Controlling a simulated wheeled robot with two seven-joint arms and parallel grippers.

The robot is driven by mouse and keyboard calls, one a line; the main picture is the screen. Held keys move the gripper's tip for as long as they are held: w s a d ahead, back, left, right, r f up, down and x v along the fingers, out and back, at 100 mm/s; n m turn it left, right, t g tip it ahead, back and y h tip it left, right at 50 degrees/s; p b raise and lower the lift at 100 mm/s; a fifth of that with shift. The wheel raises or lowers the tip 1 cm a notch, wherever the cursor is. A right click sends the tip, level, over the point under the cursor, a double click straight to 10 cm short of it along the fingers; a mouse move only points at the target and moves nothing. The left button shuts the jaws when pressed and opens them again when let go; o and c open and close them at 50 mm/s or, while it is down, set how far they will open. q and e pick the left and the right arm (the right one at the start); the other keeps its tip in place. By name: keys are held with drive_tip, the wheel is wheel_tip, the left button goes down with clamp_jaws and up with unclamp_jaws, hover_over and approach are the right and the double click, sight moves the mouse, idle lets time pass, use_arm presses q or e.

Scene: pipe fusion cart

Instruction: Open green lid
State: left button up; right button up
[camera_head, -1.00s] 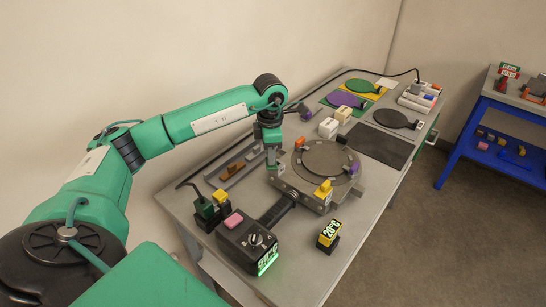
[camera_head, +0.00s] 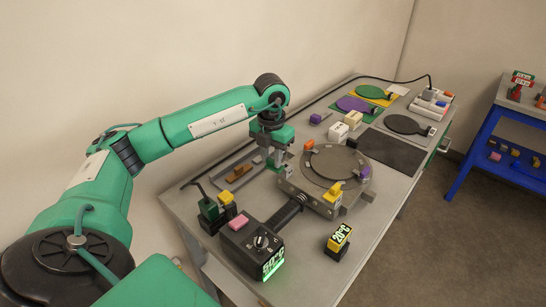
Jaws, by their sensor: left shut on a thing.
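The round grey ring fixture (camera_head: 337,165) stands on the middle of the cart. Its orange tab (camera_head: 309,145) is at the back left, its yellow tab (camera_head: 334,190) at the front and its purple tab (camera_head: 365,172) at the right. My left gripper (camera_head: 279,160) points down at the fixture's left edge. It is shut on a small part there, which seems to be the green lid; fingers and wrist hide most of it, so its angle cannot be told. My right gripper is not in view.
A control box (camera_head: 250,240) with a lit display and a 20°C block (camera_head: 338,240) stand in front. A tray (camera_head: 236,170) lies left behind the gripper. White blocks (camera_head: 345,125) and coloured paddles, including a green one (camera_head: 370,91), lie farther back.

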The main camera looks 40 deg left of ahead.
sight(271, 160)
use_arm(q)
drive_tip(key=shift+s+r+n, duration=0.1)
drive_tip(key=shift+s+n, duration=0.05)
drive_tip(key=shift+n, duration=0.65)
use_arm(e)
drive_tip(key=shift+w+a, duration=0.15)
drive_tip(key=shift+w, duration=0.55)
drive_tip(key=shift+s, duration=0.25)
use_arm(q)
drive_tip(key=o, duration=1)
wheel_tip(271, 160, up, 14)
drive_tip(key=shift+b, duration=0.3)
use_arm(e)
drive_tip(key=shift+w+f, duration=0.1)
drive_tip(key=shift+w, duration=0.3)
